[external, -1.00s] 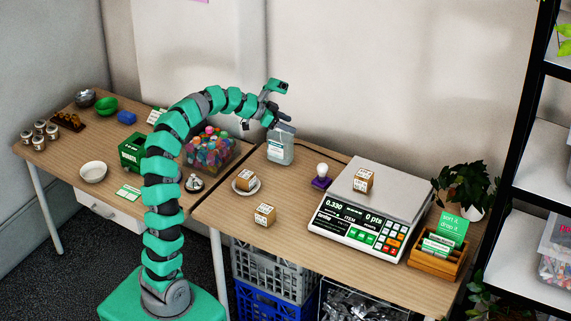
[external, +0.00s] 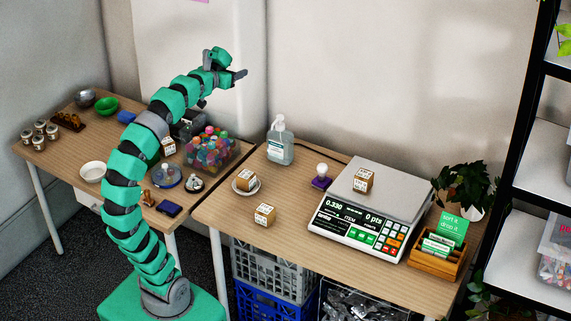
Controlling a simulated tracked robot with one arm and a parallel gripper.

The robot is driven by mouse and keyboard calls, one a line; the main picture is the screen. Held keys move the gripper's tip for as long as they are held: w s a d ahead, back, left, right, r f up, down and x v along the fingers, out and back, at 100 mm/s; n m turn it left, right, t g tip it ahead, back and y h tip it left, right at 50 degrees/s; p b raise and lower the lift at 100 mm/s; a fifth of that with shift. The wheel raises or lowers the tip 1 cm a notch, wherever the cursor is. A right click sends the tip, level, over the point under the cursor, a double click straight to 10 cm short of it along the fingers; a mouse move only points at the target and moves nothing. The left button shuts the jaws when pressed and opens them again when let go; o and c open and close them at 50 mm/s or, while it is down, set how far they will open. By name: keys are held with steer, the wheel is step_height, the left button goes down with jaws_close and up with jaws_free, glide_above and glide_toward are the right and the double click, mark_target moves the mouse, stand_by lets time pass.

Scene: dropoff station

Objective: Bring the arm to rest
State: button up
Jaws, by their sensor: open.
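My gripper (external: 228,68) is raised high above the left table, in front of the wall. Its jaws are open and I see nothing between them. My arm (external: 135,160) rises from its base in a curve leaning left, then bends over to the right at the top. It hides part of the left table, and the gripper is clear of all objects.
The right table (external: 215,215) holds a scale (external: 338,240) with a box (external: 363,180), a box on a plate (external: 245,180), another box (external: 265,215), a pump bottle (external: 280,145) and a stamp (external: 322,175). A bin of colourful items (external: 210,150) stands left.

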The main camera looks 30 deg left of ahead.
steer(key=shift+r, duration=0.1)
step_height(320, 180, up, 7)
steer(key=p, duration=0.7)
steer(key=shift+f, duration=0.2)
stand_by(0.5)
